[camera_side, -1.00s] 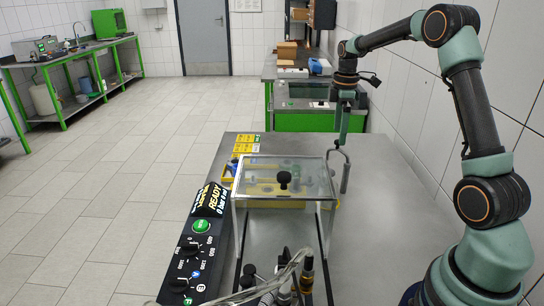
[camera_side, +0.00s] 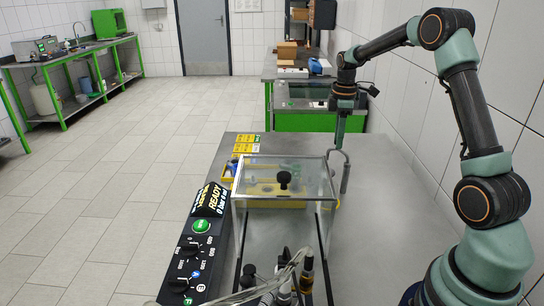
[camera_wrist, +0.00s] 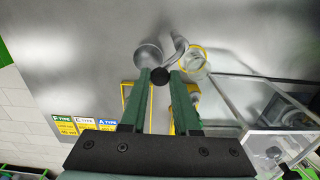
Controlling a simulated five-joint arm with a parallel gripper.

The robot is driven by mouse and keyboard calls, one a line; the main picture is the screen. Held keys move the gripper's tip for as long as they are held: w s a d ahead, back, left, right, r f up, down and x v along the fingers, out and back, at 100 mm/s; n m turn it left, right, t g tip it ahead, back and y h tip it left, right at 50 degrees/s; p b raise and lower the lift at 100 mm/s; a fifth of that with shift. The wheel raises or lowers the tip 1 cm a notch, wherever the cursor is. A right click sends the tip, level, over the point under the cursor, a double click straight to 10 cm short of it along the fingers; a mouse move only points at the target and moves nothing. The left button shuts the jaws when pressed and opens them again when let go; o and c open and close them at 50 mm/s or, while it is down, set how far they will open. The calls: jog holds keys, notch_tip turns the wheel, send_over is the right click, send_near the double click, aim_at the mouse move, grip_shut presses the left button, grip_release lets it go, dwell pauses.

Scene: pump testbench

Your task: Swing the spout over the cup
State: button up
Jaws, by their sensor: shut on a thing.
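The spout is a bent grey metal pipe (camera_side: 345,172) at the right edge of the clear cover in the side view. Its curved part (camera_wrist: 179,48) shows past my fingertips in the wrist view. My gripper (camera_wrist: 161,76) is shut on a round black knob (camera_wrist: 160,74), which appears to be the spout's handle. A clear round vessel with a yellow ring, which looks like the cup (camera_wrist: 194,63), stands just right of the pipe in the wrist view. I cannot tell whether the pipe's end is over it. In the side view my gripper (camera_side: 338,146) hides the knob.
A clear box-like cover (camera_side: 283,184) with a black knob stands left of the spout. A control panel (camera_side: 203,226) with a green button lies along the bench's left edge. Hoses and fittings (camera_side: 288,278) crowd the front. The bench right of the spout is clear.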

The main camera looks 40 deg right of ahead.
jog(key=shift+s+a, duration=0.1)
jog(key=shift+a, duration=0.55)
jog(key=shift+s+a, duration=0.25)
jog(key=shift+a, duration=0.35)
jog(key=shift+s, duration=0.1)
jog(key=shift+s+a, duration=0.3)
jog(key=shift+a, duration=0.15)
dwell(0.4)
